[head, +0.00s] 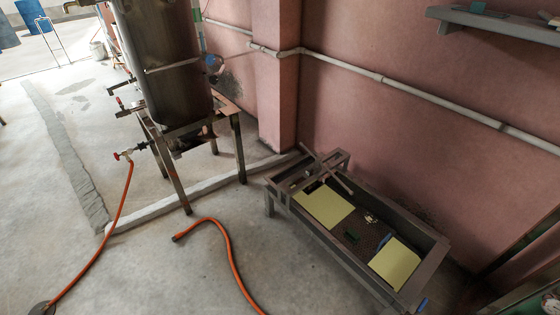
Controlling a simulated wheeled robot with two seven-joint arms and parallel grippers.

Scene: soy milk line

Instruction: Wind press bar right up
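A long grey trough-like frame (345,258) stands low on legs beside the pink wall. A crossed pair of bars (326,171) sits over its far left end, looking like the press bar and its handle; I cannot tell how high the bar is wound. Two pale yellow sheets or boards, a left one (322,205) and a right one (395,264), lie in the trough, with dark material between them. Neither of my grippers is in view.
A large metal tank (172,60) stands on a legged frame at the upper left. An orange hose (100,249) runs from its valve, and another hose (226,243) lies on the floor before the trough. A shelf (495,22) is at upper right. Left floor is mostly clear.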

